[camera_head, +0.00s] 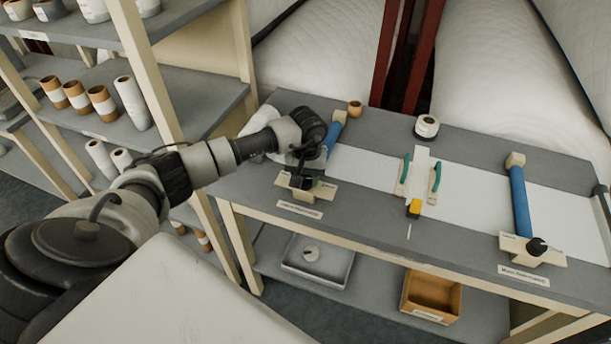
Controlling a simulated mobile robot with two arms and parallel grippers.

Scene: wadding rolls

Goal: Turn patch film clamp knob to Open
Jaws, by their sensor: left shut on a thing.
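My left gripper (301,178) comes in from the left and is shut at the front of the left clamp (312,192), a cream block at the table's front edge. The clamp's dark knob is mostly hidden by the fingers, so its angle cannot be read. A blue roller (333,134) runs back from this clamp, partly behind my wrist. A small label (300,209) sits below the clamp, too small to read. A similar clamp (520,250) with a black knob (537,246) and a blue roller (521,200) stands at the right. My right gripper is not visible.
White film (370,170) crosses the grey table. A green-handled frame with a yellow block (414,209) stands mid-table. A tape roll (427,127) lies behind. Shelves with rolls (132,103) stand left. A tray (318,262) and an orange box (431,296) sit on the lower shelf.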

